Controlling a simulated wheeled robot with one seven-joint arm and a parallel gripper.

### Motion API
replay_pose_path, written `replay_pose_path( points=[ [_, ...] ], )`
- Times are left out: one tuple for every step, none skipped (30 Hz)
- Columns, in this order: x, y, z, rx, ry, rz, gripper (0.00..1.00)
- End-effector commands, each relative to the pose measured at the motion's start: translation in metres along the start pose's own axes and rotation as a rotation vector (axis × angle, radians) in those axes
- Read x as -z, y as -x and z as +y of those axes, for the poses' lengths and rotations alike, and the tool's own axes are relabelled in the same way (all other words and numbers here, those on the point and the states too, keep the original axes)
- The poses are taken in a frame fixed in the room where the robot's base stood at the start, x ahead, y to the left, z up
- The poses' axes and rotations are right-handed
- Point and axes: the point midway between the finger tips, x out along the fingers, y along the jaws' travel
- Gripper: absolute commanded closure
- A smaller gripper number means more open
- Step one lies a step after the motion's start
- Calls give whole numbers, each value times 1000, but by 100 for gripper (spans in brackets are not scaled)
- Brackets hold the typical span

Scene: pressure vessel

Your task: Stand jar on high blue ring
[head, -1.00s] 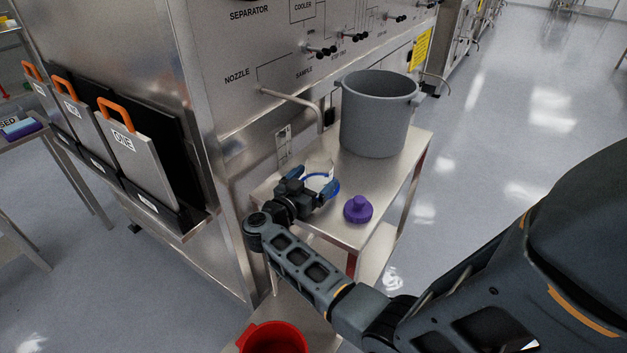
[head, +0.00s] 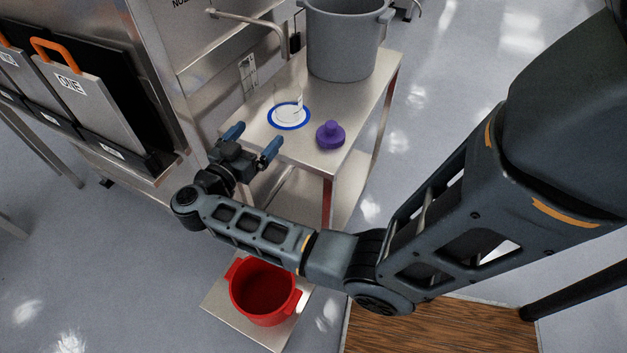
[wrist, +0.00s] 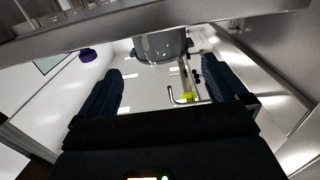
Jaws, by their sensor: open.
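The jar (head: 288,103) is clear glass and hard to make out in the head view. It appears upright within the blue ring (head: 272,124) on the table top. Whether its base is exactly centred I cannot tell. My gripper (head: 252,140) is open and empty, in front of the table's near left edge and apart from the jar. In the wrist view my gripper's two dark fingers (wrist: 163,85) are spread wide with nothing held between them. I cannot make out the jar there.
A purple knobbed object (head: 330,135) sits on the table (head: 312,160) right of the ring. A large grey pot (head: 345,45) stands behind. A metal pipe (head: 250,17) juts from the panel at the back left. A red pot (head: 263,292) stands low in front.

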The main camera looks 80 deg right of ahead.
Motion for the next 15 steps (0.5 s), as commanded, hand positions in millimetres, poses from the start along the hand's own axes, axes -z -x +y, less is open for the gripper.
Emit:
replay_pose_path(
  points=[
    [0, 0, 1, 6, -3, 4, 1],
    [0, 1, 3, 13, -7, 11, 1],
    [0, 2, 6, 30, -16, 23, 1],
    [0, 3, 9, 49, -27, 35, 1],
    [1, 5, 13, 72, -42, 52, 1],
    [2, 8, 20, 113, -64, 78, 1],
    [4, 11, 25, 151, -84, 100, 1],
    [6, 15, 31, 194, -106, 123, 1],
    [10, 20, 40, 256, -136, 154, 1],
    [13, 25, 47, 307, -158, 177, 1],
    [17, 30, 53, 359, -179, 198, 1],
    [23, 38, 62, 429, -205, 222, 1],
    [27, 44, 68, 483, -222, 238, 1],
    [31, 50, 75, 537, -237, 251, 1],
    [36, 59, 84, 609, -255, 267, 1]
  ],
)
